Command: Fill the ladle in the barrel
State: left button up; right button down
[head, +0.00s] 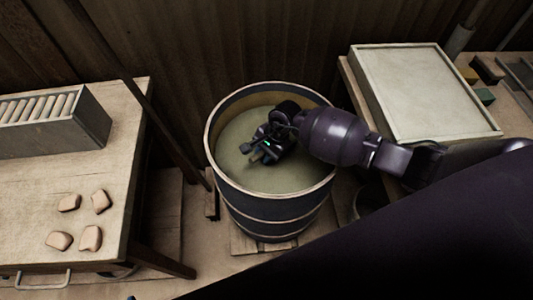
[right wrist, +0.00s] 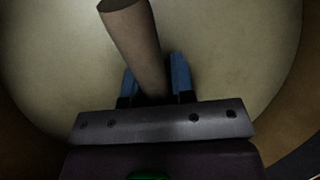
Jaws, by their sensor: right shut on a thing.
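The barrel (head: 272,210) is dark with pale hoops and stands in the middle of the head view. Murky greenish liquid (head: 235,135) fills much of it; the liquid also fills most of the right wrist view (right wrist: 60,60). My right gripper (head: 258,155) is inside the barrel's mouth, over or at the liquid. In the right wrist view its blue fingers are shut on a brown round handle (right wrist: 135,40), likely the ladle's. The ladle's bowl is not visible, so I cannot tell whether it is under the liquid. My left gripper is not in view.
A wooden table (head: 120,110) at the left holds a grey rack (head: 60,140) and several pale lumps (head: 90,238). A pale-topped box (head: 420,90) stands on a bench at the right. A dark post leans between table and barrel.

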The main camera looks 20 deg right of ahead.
jog(key=shift+w+r+p, duration=0.1)
jog(key=shift+r+p, duration=0.45)
jog(key=shift+r, duration=0.75)
jog(key=shift+r+p, duration=0.5)
jog(key=shift+r, duration=0.55)
jog(key=shift+r+p, duration=0.7)
jog(key=shift+r, duration=0.6)
jog(key=shift+r+p, duration=0.7)
jog(key=shift+r, duration=0.55)
jog(key=shift+a+r+p, duration=0.1)
jog(key=shift+r+p, duration=0.3)
jog(key=shift+r, duration=0.4)
pick_arm(q)
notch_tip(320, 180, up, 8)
jog(key=p, duration=0.3)
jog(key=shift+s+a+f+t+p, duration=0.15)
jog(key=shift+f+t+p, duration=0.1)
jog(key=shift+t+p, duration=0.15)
pick_arm(e)
notch_tip(320, 180, up, 6)
jog(key=h, duration=0.1)
jog(key=shift+s+a+r+t, duration=0.15)
jog(key=shift+s+r+t, duration=0.05)
jog(key=shift+t, duration=0.1)
